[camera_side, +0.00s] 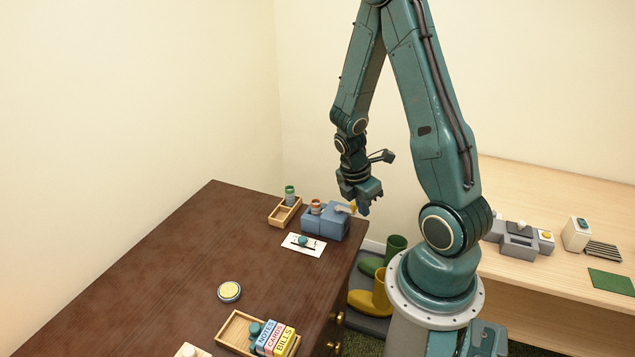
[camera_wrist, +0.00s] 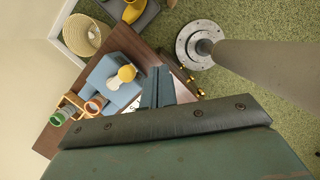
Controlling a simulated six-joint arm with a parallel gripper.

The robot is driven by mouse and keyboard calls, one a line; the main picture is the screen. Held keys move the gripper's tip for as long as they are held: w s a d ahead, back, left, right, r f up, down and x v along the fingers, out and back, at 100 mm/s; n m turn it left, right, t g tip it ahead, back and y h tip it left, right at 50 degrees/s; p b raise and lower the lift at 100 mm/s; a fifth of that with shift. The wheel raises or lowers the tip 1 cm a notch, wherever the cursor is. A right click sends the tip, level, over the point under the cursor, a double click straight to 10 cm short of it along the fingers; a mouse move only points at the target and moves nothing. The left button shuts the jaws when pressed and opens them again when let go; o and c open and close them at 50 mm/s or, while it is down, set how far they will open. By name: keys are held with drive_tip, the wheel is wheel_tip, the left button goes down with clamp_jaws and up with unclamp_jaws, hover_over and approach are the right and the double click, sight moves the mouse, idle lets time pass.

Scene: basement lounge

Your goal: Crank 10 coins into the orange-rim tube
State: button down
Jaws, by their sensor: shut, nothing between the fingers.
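A blue coin machine (camera_side: 322,226) stands near the far right corner of the brown table; it also shows in the wrist view (camera_wrist: 103,73). Its crank has a pale arm and a yellow knob (camera_wrist: 127,73). A tube with an orange-red rim (camera_side: 316,206) stands at the machine's left end; it also shows in the wrist view (camera_wrist: 94,105). A green-rim tube (camera_side: 290,193) stands in a wooden tray. My gripper (camera_side: 364,207) is shut and empty, close to the crank knob in the side view. In the wrist view its fingers (camera_wrist: 158,82) are beside the knob, apart from it. Coins are not visible.
The wooden tray (camera_side: 276,221) and a white card (camera_side: 303,245) with a teal-knobbed part lie by the machine. A round yellow-topped tin (camera_side: 229,291) and a tray of labelled blocks (camera_side: 236,330) are nearer. Boots (camera_side: 372,296) stand beside the table. The table's left is clear.

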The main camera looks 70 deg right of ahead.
wheel_tip(320, 180, up, 9)
drive_tip(key=s+a, duration=0.1)
drive_tip(key=a, duration=0.1)
drive_tip(key=shift+s, duration=0.15)
idle(0.4)
drive_tip(key=c, duration=1.7)
unclamp_jaws()
drive_tip(key=shift+f, duration=0.1)
drive_tip(key=o, duration=0.4)
drive_tip(key=shift+c, duration=0.2)
drive_tip(key=shift+o, duration=0.2)
drive_tip(key=shift+w+d+f+g+h, duration=0.25)
drive_tip(key=shift+w+f+g+h, duration=0.05)
drive_tip(key=shift+w+f+g, duration=0.3)
drive_tip(key=n+g+h, duration=0.2)
drive_tip(key=g+h, duration=0.2)
drive_tip(key=h, duration=0.9)
approach(352, 207)
drive_tip(key=a, duration=0.1)
drive_tip(key=shift+w+a+f+h, duration=0.35)
drive_tip(key=shift+w+a, duration=0.15)
drive_tip(key=shift+a, duration=0.2)
drive_tip(key=shift+d, duration=0.1)
drive_tip(key=shift+x, duration=6.85)
